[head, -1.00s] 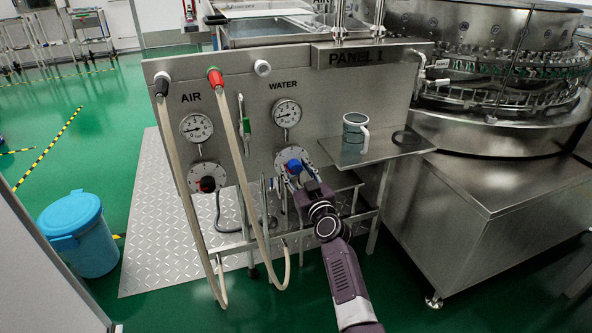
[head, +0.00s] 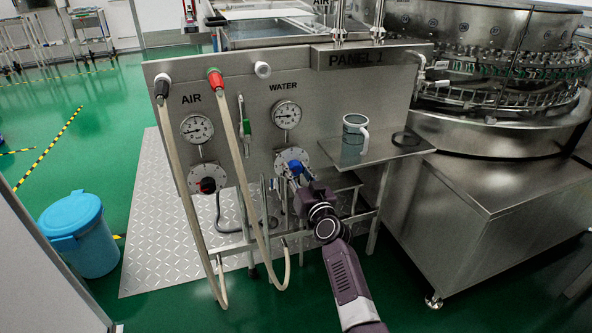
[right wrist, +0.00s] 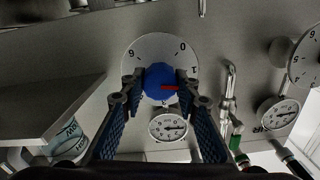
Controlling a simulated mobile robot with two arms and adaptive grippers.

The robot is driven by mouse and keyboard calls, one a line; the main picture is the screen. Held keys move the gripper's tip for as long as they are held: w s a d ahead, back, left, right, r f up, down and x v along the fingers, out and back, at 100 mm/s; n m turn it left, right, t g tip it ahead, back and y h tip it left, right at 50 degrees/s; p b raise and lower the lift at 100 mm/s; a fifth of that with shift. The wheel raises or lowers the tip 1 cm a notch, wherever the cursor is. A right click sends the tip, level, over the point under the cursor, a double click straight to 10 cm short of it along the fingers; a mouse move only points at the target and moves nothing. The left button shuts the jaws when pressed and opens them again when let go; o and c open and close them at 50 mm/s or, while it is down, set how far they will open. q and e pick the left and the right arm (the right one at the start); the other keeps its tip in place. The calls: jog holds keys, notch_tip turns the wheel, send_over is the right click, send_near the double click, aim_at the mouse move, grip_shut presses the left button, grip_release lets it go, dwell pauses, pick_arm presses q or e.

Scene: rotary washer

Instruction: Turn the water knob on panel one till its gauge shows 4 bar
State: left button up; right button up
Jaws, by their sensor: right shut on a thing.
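The blue water knob (right wrist: 158,78) on panel one sits in a round numbered plate, which shows in the head view (head: 287,156). My right gripper (right wrist: 160,84) is shut on the knob, one finger on each side. In the head view the gripper (head: 295,169) partly hides the knob. A red mark on the knob points right in the right wrist view, which shows the panel upside down. The water gauge (head: 287,114) is just above the knob and also shows in the right wrist view (right wrist: 168,126); its needle is too small to read surely. My left gripper is not in view.
Hoses (head: 241,165) hang before the panel. A shelf (head: 375,151) with a mug (head: 354,135) juts out to the right. A blue bin (head: 82,240) stands at left.

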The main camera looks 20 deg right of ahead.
jog(key=m, duration=0.7)
jog(key=shift+p, duration=0.4)
jog(key=m, duration=0.8)
jog(key=shift+m, duration=0.3)
jog(key=shift+m+p, duration=0.3)
jog(key=shift+m, duration=0.6)
jog(key=m, duration=0.4)
jog(key=shift+m+p, duration=0.45)
jog(key=shift+m, duration=1.25)
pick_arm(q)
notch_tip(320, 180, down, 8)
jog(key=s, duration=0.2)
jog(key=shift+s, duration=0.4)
pick_arm(e)
jog(key=shift+f, duration=0.1)
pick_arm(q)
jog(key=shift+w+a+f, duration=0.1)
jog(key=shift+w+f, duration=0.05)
